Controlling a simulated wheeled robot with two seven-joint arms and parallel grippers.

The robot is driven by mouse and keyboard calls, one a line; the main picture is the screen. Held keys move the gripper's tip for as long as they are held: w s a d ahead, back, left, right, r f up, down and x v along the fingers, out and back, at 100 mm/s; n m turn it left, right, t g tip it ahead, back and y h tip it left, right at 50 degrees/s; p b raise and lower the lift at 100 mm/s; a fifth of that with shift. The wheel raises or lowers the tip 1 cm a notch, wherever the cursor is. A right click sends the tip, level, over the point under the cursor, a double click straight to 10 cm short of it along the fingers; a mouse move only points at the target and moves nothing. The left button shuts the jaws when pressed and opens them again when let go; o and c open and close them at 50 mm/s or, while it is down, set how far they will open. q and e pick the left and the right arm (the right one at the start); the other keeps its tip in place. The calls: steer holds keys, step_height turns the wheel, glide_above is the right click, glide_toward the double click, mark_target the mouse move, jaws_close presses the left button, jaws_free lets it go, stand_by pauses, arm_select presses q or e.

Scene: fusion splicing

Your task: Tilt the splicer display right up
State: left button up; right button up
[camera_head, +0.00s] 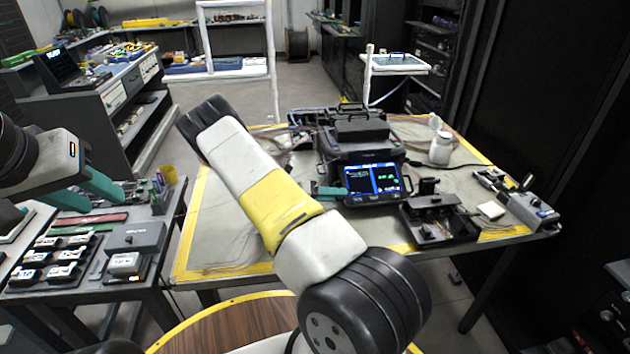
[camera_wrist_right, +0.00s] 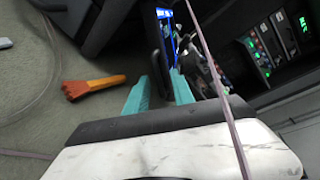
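The splicer (camera_head: 345,142) is a dark box on the work table. Its display (camera_head: 372,179) is lit blue with two panels and leans at the splicer's front. In the right wrist view the display (camera_wrist_right: 164,22) is seen nearly edge-on. My right gripper (camera_head: 326,190) is at the display's left edge, mostly hidden behind my arm. In the right wrist view its teal fingers (camera_wrist_right: 160,78) are apart, with the display's dark edge just beyond or between the tips; contact cannot be told. My left gripper (camera_head: 88,192) is open and empty above the left bench.
A white bottle (camera_head: 440,148) stands right of the splicer. A black device (camera_head: 438,218) sits in front of it, with a grey tool (camera_head: 530,208) at the right corner. The table's left part is mostly clear.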

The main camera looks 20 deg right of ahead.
jaws_close()
steer(key=shift+a+f, duration=0.15)
steer(key=shift+a, duration=0.05)
stand_by(1.2)
